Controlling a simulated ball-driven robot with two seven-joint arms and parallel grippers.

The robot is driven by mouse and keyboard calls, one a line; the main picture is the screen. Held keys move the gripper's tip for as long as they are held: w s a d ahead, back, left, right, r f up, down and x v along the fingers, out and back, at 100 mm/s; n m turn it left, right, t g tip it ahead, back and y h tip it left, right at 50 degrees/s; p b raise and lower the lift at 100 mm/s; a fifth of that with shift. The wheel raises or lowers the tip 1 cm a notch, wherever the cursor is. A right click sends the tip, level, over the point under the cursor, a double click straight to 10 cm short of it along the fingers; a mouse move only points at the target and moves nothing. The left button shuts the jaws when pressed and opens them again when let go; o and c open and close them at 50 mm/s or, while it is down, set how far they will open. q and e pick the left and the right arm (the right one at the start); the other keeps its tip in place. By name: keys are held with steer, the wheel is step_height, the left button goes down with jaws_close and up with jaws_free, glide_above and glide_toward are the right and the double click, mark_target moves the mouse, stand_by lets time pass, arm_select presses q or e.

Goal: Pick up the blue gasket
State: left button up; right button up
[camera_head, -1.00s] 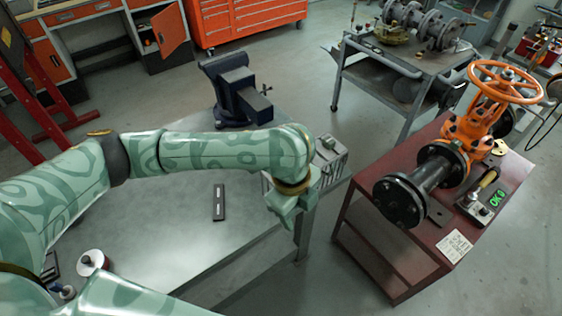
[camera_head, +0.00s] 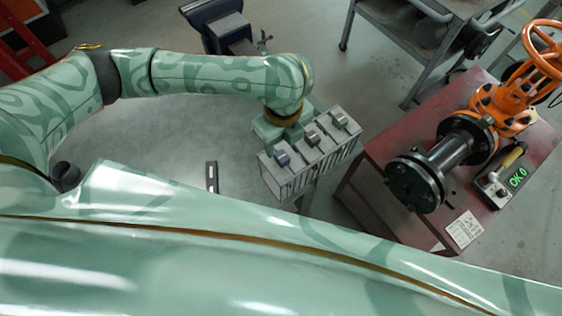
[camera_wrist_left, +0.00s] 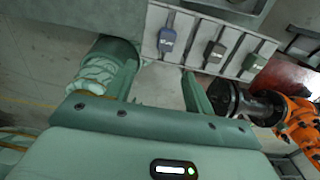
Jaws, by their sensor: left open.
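A blue block-like piece (camera_head: 282,158), which I take for the blue gasket, sits at the left end of a light grey slotted rack (camera_head: 290,186). It also shows in the left wrist view (camera_wrist_left: 167,40), close beyond my fingertips. My left gripper (camera_head: 272,138) is beside the rack's back left side, near the blue piece. In the left wrist view its two fingers (camera_wrist_left: 155,65) are spread, with nothing held between them. The fingertips' exact distance to the piece is unclear. My right gripper does not show.
A brown piece (camera_head: 312,138) and a green piece (camera_head: 340,118) sit along the same rack. A red bench (camera_head: 372,205) with a black pipe (camera_head: 440,160) and orange valve (camera_head: 515,95) stands to the right. A blue vise (camera_head: 225,28) is behind. My own arm covers the foreground.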

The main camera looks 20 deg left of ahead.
arm_select(q)
steer(key=b, duration=0.1)
glide_above(284, 158)
step_height(284, 158, down, 5)
steer(key=shift+s+d+f, duration=0.1)
steer(key=shift+d, duration=0.05)
steer(key=shift+f, duration=0.2)
steer(key=shift+s+f, duration=0.15)
steer(key=shift+f, duration=0.25)
steer(key=f+b, duration=0.1)
steer(key=f, duration=0.1)
steer(key=f+b, duration=0.1)
steer(key=f, duration=0.1)
steer(key=shift+w, duration=0.2)
steer(key=shift+a+f, duration=0.15)
steer(key=shift+a, duration=0.05)
steer(key=c, duration=0.8)
jaws_close()
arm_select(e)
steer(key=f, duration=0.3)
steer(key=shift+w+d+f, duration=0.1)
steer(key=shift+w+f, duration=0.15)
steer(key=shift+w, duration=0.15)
